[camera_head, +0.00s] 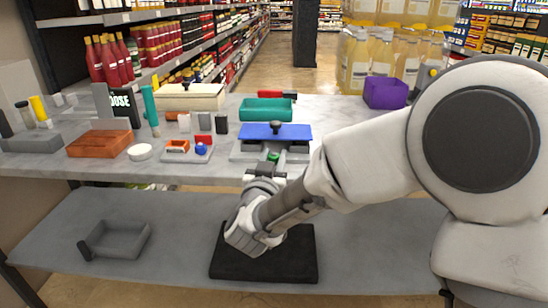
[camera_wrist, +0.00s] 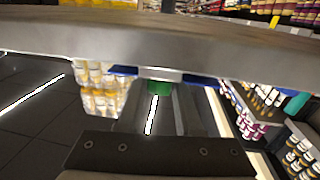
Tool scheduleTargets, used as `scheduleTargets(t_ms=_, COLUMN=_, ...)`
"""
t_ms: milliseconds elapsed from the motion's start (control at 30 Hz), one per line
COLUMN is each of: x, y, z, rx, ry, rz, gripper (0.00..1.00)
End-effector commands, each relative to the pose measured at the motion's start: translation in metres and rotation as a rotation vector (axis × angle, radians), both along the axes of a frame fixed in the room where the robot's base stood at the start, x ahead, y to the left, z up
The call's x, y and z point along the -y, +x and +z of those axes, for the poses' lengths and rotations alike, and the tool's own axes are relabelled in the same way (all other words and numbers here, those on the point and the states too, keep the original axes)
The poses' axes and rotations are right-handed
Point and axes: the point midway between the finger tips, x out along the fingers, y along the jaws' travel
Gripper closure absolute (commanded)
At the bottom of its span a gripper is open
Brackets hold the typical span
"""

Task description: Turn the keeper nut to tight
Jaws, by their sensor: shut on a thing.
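The small green piece (camera_head: 273,157), which looks like the keeper nut, sits at the front of a grey base with a blue top (camera_head: 258,131) and black knob, near the front edge of the upper counter. My gripper (camera_head: 270,164) reaches up to it from below and in front. In the wrist view, the fingers (camera_wrist: 160,100) close around the green nut (camera_wrist: 160,87), and the blue edge shows just behind. My gripper is shut on the nut. Its turn angle cannot be read, as the fingers hide most of it.
The counter edge (camera_wrist: 240,45) runs close above the fingers in the wrist view. A teal bin (camera_head: 267,110) stands behind. A black mat (camera_head: 290,258) lies on the lower shelf.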

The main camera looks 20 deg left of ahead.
Motion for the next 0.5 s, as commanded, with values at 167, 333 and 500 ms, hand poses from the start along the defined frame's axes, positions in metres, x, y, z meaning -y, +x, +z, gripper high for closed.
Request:
scheduleTargets(t_ms=167, x=-0.0041, y=-0.0014, z=0.0002, rx=-0.002, ry=0.001, rz=-0.161, gripper=1.0)
scheduleTargets(t_ms=333, x=-0.0037, y=-0.0009, z=0.0015, rx=-0.002, ry=0.0, rz=-0.325, gripper=1.0)
scheduleTargets(t_ms=500, x=-0.0031, y=-0.0006, z=0.0027, rx=-0.003, ry=0.0, rz=-0.487, gripper=1.0)
